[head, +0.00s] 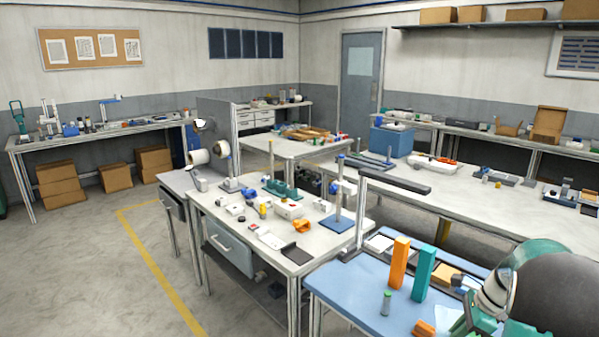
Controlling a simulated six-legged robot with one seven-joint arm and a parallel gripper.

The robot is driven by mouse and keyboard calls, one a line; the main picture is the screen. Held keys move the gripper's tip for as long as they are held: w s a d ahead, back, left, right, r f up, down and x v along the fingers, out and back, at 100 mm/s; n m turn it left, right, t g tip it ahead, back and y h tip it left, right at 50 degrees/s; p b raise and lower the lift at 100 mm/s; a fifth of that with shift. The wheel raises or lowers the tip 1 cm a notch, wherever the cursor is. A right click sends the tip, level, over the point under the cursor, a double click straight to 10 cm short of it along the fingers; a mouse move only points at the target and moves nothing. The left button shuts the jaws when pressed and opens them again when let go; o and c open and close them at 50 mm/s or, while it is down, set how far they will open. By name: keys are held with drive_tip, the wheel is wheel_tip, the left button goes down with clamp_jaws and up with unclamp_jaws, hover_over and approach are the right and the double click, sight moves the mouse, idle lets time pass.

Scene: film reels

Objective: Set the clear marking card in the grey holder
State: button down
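I cannot make out a clear marking card for certain, and I cannot single out the grey holder among the small grey items on the benches. A flat white piece (271,241) lies beside a flat black piece (296,252) at the front of the middle table. Teal, silver and dark rounded parts of my own arm fill the lower right corner, over the blue-topped table (345,285).
On the blue-topped table stand an orange block (399,263), a teal block (424,273) and a small grey-green bottle (386,303). The middle table (225,218) is crowded with reels, stands and small parts. Open floor (90,265) lies at the left.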

drive_tip(key=w+a+f+n+g+h, duration=0.1)
drive_tip(key=w+a+f+n+g, duration=0.1)
drive_tip(key=a+f+n, duration=0.3)
drive_tip(key=w+a+f+n+g+h, duration=0.1)
drive_tip(key=a+f+n, duration=0.4)
drive_tip(key=a+n, duration=0.5)
drive_tip(key=w+a+f+n+g+h, duration=0.2)
drive_tip(key=a+f+n, duration=0.4)
drive_tip(key=a, duration=0.6)
drive_tip(key=shift+w+a+n+g, duration=0.15)
drive_tip(key=shift+w+n+g, duration=0.55)
drive_tip(key=shift+w+n, duration=0.25)
drive_tip(key=shift+w+a, duration=0.1)
drive_tip(key=shift+w, duration=0.05)
